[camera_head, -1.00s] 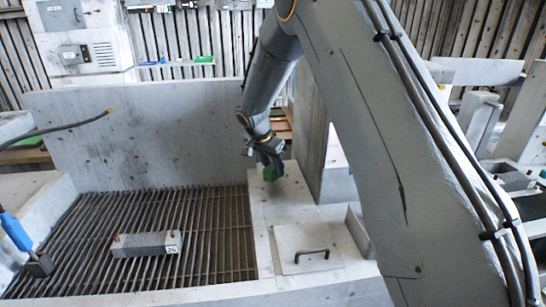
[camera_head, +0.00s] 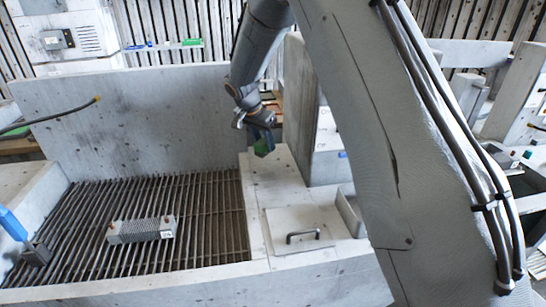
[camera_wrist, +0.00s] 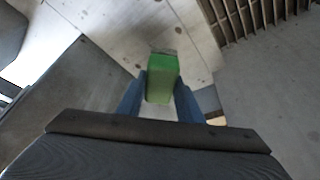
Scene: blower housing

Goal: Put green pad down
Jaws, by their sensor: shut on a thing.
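The green pad (camera_wrist: 162,80) is a small green block held between the two blue fingers of my gripper (camera_wrist: 160,98) in the wrist view. In the head view, the green pad (camera_head: 262,148) shows at the lower end of my gripper (camera_head: 262,137). The gripper is shut on it, above or near the far end of the pale concrete ledge (camera_head: 275,185) to the right of the grating. I cannot tell whether the pad touches the ledge. The fingers hide part of the pad.
A bar grating (camera_head: 205,215) lies left of the ledge, with a ribbed grey block (camera_head: 141,230) on it. A plate with a dark handle (camera_head: 303,236) lies on the near ledge. A tall concrete wall (camera_head: 140,120) stands behind. A blue-handled tool (camera_head: 20,235) is at far left.

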